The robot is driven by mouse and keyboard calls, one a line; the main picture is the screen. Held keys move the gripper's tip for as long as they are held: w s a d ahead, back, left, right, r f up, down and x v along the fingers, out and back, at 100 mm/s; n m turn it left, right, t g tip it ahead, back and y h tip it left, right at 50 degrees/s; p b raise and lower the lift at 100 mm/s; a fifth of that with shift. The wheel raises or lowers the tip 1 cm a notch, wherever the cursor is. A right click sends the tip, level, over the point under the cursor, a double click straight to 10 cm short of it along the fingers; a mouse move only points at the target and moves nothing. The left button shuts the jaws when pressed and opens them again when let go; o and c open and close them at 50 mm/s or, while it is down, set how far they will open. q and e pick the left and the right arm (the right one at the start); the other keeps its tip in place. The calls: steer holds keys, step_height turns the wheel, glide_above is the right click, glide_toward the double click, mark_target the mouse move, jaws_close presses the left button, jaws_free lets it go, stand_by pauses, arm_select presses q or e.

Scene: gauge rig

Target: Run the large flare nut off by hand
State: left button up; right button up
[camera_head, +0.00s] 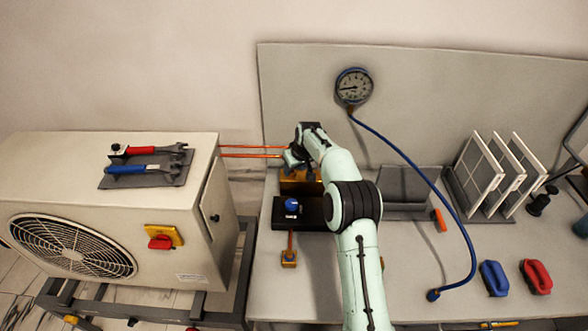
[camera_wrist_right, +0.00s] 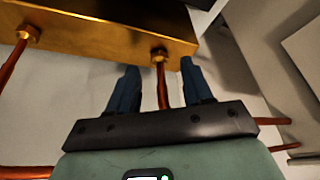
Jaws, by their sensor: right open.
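The brass block (camera_wrist_right: 100,22) crosses the top of the right wrist view; it also shows in the head view (camera_head: 299,186), partly behind my right arm. Two brass nuts sit on its edge, each with a copper pipe. One nut (camera_wrist_right: 159,54) lies ahead between the fingertips; the other nut (camera_wrist_right: 27,34) is at the far left. I cannot tell for sure which is larger. My right gripper (camera_wrist_right: 160,78) is open, its blue fingers either side of the pipe (camera_wrist_right: 163,88), apart from the nut. In the head view, the right gripper (camera_head: 292,158) is small beside the block. My left gripper is not in view.
The outdoor unit (camera_head: 180,205) stands left, with red and blue wrenches (camera_head: 141,168) on a mat. A black base with a blue knob (camera_head: 292,205) sits before the block. A blue hose (camera_head: 440,190) runs from the gauge (camera_head: 354,86) across the bench.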

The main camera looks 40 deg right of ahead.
steer(key=shift+x, duration=0.95)
steer(key=shift+c, duration=0.3)
jaws_close()
steer(key=shift+r, duration=0.1)
